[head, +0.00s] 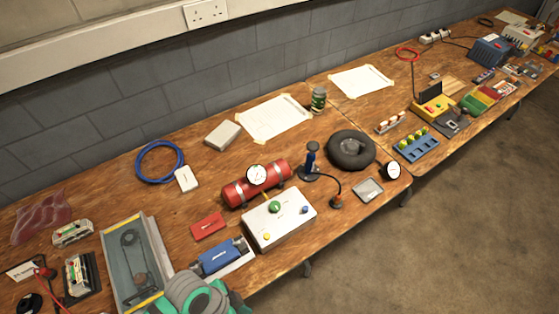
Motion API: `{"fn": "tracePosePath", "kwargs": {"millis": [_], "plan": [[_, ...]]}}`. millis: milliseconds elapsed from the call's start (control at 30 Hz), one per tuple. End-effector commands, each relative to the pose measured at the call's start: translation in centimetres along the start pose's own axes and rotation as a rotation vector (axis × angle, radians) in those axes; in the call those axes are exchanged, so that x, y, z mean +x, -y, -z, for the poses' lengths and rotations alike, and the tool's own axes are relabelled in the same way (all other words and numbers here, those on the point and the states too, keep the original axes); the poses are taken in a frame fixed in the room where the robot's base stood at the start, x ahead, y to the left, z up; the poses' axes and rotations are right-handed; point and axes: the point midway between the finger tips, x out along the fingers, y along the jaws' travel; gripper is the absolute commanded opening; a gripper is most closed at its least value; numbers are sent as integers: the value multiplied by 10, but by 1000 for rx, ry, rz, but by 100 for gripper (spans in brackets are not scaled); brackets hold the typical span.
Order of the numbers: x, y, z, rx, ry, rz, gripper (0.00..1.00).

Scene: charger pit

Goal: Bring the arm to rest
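Part of my arm, grey with green bands, shows at the bottom edge in the head view. It is in front of the bench's near edge, close to a blue device (220,256) on a pale base and a grey tray (135,262) with yellow ends. No gripper fingers show in this view. Whether my gripper holds anything cannot be seen.
The wooden bench (325,228) runs along a grey block wall. A white box with buttons (278,218), a red cylinder with a gauge (250,188), a pump (311,160) and a black tyre (350,150) stand near the arm. The floor (450,235) at right is clear.

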Motion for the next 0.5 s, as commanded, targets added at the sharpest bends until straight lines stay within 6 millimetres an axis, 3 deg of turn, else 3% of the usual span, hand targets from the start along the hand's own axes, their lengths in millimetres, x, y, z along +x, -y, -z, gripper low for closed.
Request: {"fn": "tracePosePath", "kwargs": {"millis": [233, 500], "plan": [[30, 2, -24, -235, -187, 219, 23], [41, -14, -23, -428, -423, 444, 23]]}}
